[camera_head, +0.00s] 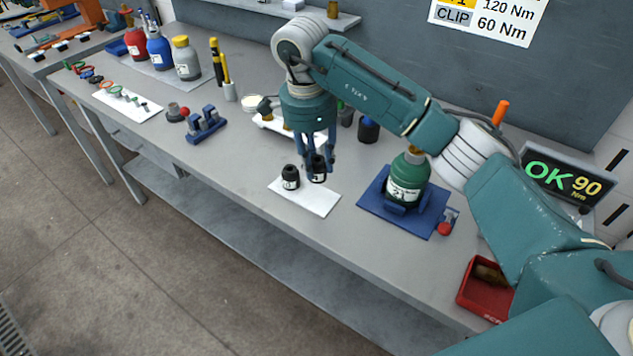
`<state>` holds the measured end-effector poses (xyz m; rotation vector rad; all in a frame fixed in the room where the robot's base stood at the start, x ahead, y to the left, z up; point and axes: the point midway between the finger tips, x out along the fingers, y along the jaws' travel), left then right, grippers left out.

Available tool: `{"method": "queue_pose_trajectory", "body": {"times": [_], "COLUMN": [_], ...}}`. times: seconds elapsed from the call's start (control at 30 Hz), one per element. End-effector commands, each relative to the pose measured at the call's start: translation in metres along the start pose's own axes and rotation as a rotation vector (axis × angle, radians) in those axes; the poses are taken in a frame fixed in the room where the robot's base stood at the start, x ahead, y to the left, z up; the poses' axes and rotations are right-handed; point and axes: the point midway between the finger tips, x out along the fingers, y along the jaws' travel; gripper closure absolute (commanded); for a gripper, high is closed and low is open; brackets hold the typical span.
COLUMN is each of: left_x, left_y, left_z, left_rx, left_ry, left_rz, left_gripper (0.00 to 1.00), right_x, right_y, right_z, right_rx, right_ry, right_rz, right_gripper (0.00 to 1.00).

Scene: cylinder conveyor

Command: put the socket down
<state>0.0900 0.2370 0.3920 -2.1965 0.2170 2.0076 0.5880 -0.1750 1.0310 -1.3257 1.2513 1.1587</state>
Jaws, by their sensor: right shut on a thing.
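My right gripper (317,172) points down over a white mat (313,202) on the workbench. It is shut on a black socket (318,175), which is at the mat's back right part. The fingers hide part of the socket, and I cannot tell whether it touches the mat. A second black socket (290,177) stands upright on the mat, just left of the held one. My left gripper does not show.
A green cylinder (405,181) sits in a blue cradle (428,216) to the right. A red bin (484,290) is at the right front. A blue fixture (206,125) stands left. The bench front is clear between fixture and mat.

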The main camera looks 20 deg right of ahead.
Motion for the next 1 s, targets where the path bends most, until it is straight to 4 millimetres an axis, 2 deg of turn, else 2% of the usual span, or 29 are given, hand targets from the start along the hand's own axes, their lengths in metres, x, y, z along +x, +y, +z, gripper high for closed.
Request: {"method": "queue_pose_trajectory", "body": {"times": [0.07, 0.37, 0.57, 0.93, 0.97, 1.0], "left_x": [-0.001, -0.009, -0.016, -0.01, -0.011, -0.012], "left_y": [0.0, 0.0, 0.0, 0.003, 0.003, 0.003], "left_z": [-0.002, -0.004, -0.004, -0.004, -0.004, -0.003], "left_rx": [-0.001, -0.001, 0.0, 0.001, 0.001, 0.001], "left_ry": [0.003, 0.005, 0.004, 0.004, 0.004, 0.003], "left_rz": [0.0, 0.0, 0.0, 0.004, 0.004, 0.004], "left_gripper": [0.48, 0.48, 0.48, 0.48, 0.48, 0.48], "right_x": [0.016, 0.04, 0.066, 0.073, 0.072, 0.072], "right_y": [0.002, 0.002, 0.002, 0.002, 0.002, 0.002], "right_z": [0.002, 0.004, 0.007, 0.007, 0.007, 0.007], "right_rx": [0.0, 0.001, 0.0, 0.0, 0.0, 0.0], "right_ry": [-0.003, 0.0, -0.001, 0.001, 0.001, 0.001], "right_rz": [0.003, 0.002, 0.001, -0.001, -0.001, -0.001], "right_gripper": [1.0, 1.0, 1.0, 1.0, 0.68, 0.6]}}
